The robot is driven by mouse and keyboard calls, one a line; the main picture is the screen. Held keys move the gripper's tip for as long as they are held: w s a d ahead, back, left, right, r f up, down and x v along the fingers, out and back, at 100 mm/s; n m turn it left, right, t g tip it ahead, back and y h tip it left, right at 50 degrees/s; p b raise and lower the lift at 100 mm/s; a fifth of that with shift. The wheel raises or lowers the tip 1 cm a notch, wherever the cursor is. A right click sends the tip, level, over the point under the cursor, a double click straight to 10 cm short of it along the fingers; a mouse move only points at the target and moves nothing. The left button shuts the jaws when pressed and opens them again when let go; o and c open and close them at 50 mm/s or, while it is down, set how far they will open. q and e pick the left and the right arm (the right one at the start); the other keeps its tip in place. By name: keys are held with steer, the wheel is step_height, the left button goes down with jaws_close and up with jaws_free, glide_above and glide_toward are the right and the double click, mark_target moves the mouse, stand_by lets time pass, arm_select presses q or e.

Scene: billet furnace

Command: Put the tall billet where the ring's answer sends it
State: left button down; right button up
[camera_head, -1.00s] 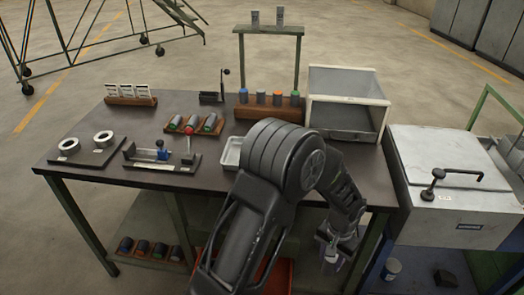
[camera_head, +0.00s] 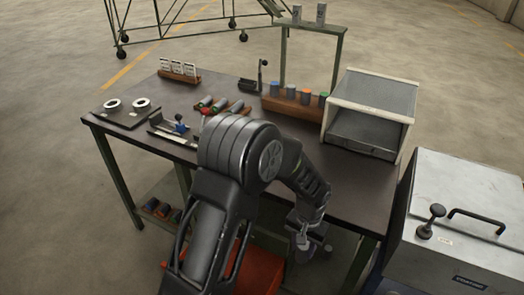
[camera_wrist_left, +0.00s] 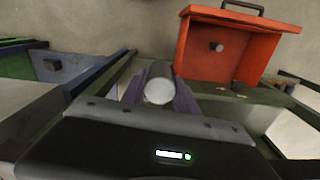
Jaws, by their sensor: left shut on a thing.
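My left gripper (camera_head: 303,243) is in front of the bench's front edge, pointing down. In the left wrist view it is shut on a grey cylindrical billet (camera_wrist_left: 158,90) with a pale round end, between two purplish-grey fingers. How long this billet is cannot be told. Two pale rings, a left one (camera_head: 112,104) and a right one (camera_head: 142,102), lie on a dark plate at the bench's left end. My right gripper is not in view.
The dark bench (camera_head: 345,185) holds a rack of colour-topped billets (camera_head: 289,98), a grey open bin (camera_head: 372,110) and white cards (camera_head: 179,68). A red-orange box (camera_wrist_left: 232,48) below has a small cylinder inside. A metal furnace-like box (camera_head: 470,215) stands right.

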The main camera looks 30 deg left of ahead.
arm_select(q)
steer(key=shift+r, duration=0.1)
steer(key=shift+r+p, duration=0.75)
steer(key=shift+p, duration=0.15)
steer(key=shift+s+f, duration=0.15)
steer(key=shift+f, duration=0.05)
